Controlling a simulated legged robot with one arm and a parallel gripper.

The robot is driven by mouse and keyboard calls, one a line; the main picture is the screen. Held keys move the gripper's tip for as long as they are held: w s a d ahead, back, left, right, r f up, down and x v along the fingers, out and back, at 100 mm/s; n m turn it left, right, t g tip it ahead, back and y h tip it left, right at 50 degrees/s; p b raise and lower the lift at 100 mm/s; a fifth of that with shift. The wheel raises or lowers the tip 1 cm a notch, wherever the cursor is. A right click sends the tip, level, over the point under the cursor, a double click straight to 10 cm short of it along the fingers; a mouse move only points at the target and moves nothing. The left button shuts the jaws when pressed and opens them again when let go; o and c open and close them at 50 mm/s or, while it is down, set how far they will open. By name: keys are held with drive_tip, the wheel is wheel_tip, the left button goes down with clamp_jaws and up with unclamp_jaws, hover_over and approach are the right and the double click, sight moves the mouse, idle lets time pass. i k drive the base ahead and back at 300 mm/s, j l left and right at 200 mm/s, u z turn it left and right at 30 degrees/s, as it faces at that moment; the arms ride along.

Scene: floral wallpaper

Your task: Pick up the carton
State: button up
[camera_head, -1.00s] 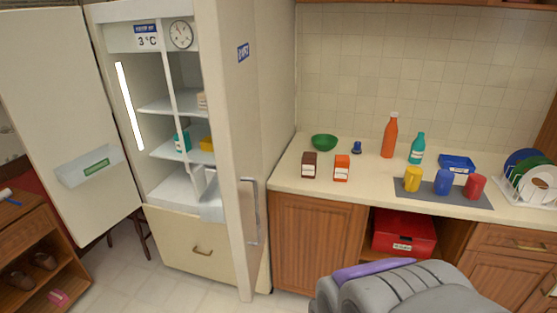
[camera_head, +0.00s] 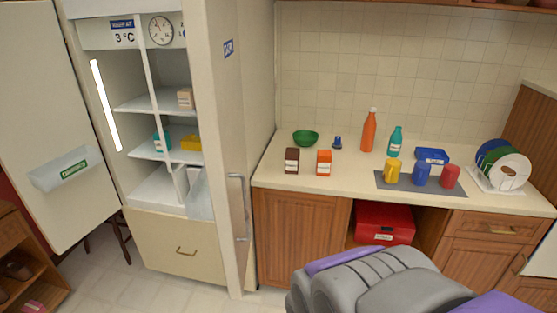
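Several small box-like packages could be the carton, and I cannot tell which is meant. A dark brown carton (camera_head: 292,161) with a pale label stands upright on the counter, left of an orange carton (camera_head: 324,162) with a pale label. A beige box (camera_head: 185,98) stands on an upper shelf inside the open fridge. A grey ridged part of my arm with purple panels fills the bottom right, below and in front of the counter. It touches none of these packages. My gripper's fingers do not show.
The counter (camera_head: 350,182) holds a green bowl (camera_head: 306,138), an orange bottle (camera_head: 368,131), a teal bottle (camera_head: 395,142), several cups on a grey mat and a dish rack. The open fridge door (camera_head: 228,150) stands left of the counter. A red box (camera_head: 384,223) sits below.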

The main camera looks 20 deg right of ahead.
sight(291, 155)
drive_tip(key=i+l+u, duration=0.1)
drive_tip(key=u, duration=0.35)
drive_tip(key=i+l+u, duration=0.1)
drive_tip(key=l+u, duration=0.35)
drive_tip(key=i+l+u, duration=0.15)
drive_tip(key=l, duration=0.8)
drive_tip(key=i+l+u, duration=0.2)
drive_tip(key=l, duration=0.7)
drive_tip(key=k, duration=0.1)
